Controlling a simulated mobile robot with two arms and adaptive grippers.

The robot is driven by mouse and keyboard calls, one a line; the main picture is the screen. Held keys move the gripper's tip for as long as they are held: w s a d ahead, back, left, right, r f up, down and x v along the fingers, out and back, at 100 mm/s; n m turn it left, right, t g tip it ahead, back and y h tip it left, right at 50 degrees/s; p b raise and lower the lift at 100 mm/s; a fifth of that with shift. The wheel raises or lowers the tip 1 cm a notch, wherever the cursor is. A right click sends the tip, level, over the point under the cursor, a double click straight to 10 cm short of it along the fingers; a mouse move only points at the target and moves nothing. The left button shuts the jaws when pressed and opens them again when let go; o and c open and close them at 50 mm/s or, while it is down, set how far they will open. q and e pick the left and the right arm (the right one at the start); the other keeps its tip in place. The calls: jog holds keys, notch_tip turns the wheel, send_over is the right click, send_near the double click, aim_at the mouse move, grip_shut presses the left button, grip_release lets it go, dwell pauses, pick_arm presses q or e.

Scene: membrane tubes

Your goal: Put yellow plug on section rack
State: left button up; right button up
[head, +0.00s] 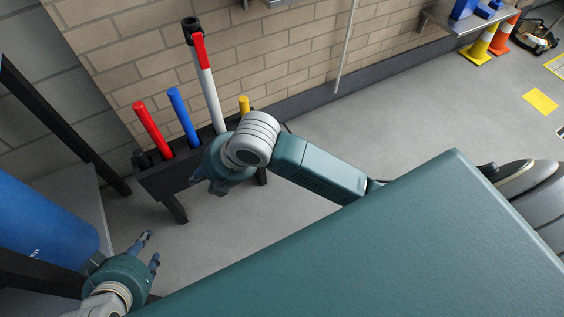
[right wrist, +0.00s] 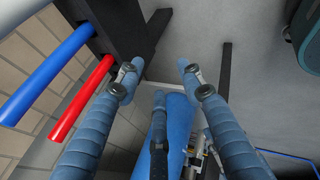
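A yellow plug (head: 244,104) stands up at the right end of the black rack (head: 160,184) by the brick wall. Its lower part is hidden behind my right arm. The rack also holds a red rod, a blue rod and a tall white tube with a red section. My right gripper (head: 207,184) is in front of the rack, pointing down and left of the yellow plug. In the right wrist view its fingers (right wrist: 158,77) are spread with nothing between them. My left gripper (head: 151,248) is low at the left, fingers apart and empty, away from the rack.
The red rod (right wrist: 82,98) and blue rod (right wrist: 48,72) lie close to my right fingers in the wrist view. A shelf (head: 455,24) and cones are at the far right. The grey floor between is clear.

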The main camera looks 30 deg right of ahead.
jog(key=s+d+m+t+h, duration=0.1)
jog(key=s+d+m, duration=0.3)
jog(key=d+m, duration=0.4)
jog(key=s+d+f+m+t+h, duration=0.1)
jog(key=s+d+m+t+h, duration=0.1)
jog(key=s+d+m, duration=0.3)
jog(key=d+m, duration=0.3)
jog(key=m, duration=0.3)
jog(key=shift+s+f+m, duration=0.2)
jog(key=shift+s+m, duration=0.1)
jog(key=shift+m, duration=0.1)
pick_arm(q)
jog(key=shift+w+p, duration=0.1)
jog(key=shift+p, duration=1.15)
pick_arm(e)
jog(key=shift+w, duration=0.1)
